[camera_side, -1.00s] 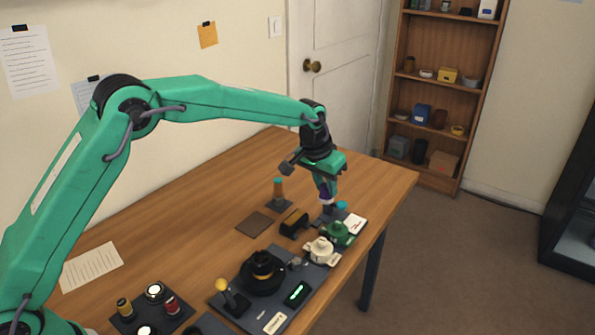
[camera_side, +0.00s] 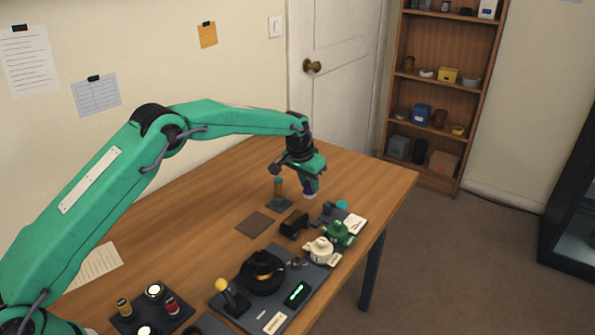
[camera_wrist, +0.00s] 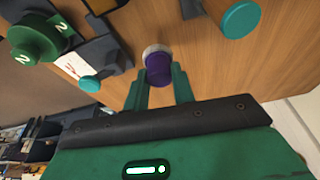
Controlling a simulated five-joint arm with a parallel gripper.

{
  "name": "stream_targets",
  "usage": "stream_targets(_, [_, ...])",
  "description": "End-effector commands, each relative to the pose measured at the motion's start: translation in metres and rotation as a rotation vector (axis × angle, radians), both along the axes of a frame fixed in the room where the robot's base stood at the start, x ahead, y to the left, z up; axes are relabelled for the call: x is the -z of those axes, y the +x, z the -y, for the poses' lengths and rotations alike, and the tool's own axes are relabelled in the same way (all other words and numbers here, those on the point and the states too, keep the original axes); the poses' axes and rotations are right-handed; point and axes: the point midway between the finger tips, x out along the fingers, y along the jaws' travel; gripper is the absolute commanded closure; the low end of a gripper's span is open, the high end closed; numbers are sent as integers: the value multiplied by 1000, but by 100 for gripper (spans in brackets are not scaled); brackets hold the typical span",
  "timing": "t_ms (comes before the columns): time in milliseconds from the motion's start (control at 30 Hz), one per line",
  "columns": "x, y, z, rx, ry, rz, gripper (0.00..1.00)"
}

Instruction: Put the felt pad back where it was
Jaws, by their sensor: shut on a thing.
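My gripper (camera_side: 309,188) is shut on a small purple cylinder with a pale rim (camera_wrist: 158,66), held upright in the air above the table. In the side view the purple piece (camera_side: 309,195) shows just below the fingers. I cannot tell whether this piece is or carries the felt pad. A flat brown square (camera_side: 256,224) lies bare on the table to the left; its material cannot be made out. A dark stand with a teal-topped part (camera_side: 342,205) is below and to the right of my gripper, and that teal top also shows in the wrist view (camera_wrist: 90,83).
A dark block (camera_side: 294,223), a green numbered part (camera_side: 339,234), a white part (camera_side: 319,250) and a black round part (camera_side: 262,274) sit nearer. The table behind is clear.

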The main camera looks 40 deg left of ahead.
Motion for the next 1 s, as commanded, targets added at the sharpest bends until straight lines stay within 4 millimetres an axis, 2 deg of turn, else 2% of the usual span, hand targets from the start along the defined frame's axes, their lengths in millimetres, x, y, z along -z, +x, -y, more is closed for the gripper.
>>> stream_targets(167, [5,0,0,0,0,-1,93])
stream_targets(500, [38,-1,0,0,0,-1,93])
stream_targets(967, [43,0,1,0,0,0,93])
stream_targets(1000, [43,0,1,0,0,0,69])
